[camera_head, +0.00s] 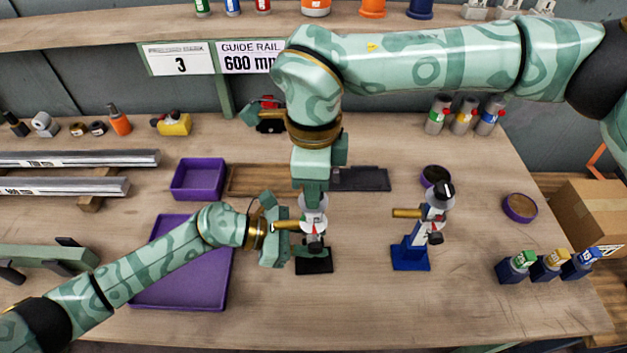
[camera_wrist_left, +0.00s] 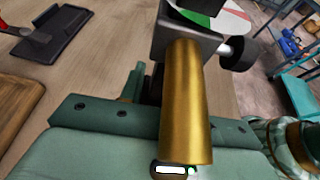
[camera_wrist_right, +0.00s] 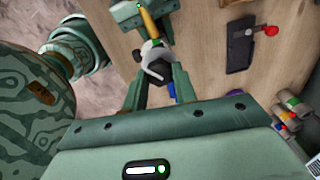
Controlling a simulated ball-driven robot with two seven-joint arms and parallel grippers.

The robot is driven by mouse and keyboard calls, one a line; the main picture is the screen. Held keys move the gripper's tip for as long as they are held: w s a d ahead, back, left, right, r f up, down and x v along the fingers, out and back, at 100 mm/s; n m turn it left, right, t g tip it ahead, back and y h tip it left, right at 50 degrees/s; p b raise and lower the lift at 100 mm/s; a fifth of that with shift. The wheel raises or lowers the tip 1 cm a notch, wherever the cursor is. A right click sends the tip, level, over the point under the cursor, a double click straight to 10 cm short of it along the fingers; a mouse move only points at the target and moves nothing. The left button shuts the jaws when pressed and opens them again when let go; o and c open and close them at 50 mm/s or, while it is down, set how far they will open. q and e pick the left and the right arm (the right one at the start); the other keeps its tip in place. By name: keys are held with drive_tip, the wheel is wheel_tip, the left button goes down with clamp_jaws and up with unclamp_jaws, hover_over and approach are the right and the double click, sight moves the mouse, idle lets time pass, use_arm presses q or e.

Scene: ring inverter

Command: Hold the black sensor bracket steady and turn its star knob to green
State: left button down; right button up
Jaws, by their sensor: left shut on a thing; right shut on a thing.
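The black sensor bracket (camera_head: 314,264) stands upright on the table in the head view, with a brass cylinder (camera_wrist_left: 186,100) sticking out to the left. My left gripper (camera_head: 288,228) is shut on this cylinder. On top of the bracket is a dial with green, red and white parts (camera_wrist_left: 222,18). The black star knob (camera_wrist_right: 157,70) is above the dial. My right gripper (camera_head: 313,192) comes straight down from above and is shut on the knob, hiding it in the head view. The pointer's exact setting cannot be told.
A similar blue bracket (camera_head: 411,257) stands to the right. A purple tray (camera_head: 222,292) lies under my left forearm, and a smaller purple bin (camera_head: 198,180) is behind it. The table front is clear.

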drive_tip(key=m, duration=0.6)
drive_tip(key=shift+m, duration=0.3)
drive_tip(key=m, duration=0.5)
drive_tip(key=shift+m, duration=0.4)
drive_tip(key=o, duration=1)
wheel_tip(320, 180, up, 12)
drive_tip(key=shift+r, duration=0.1)
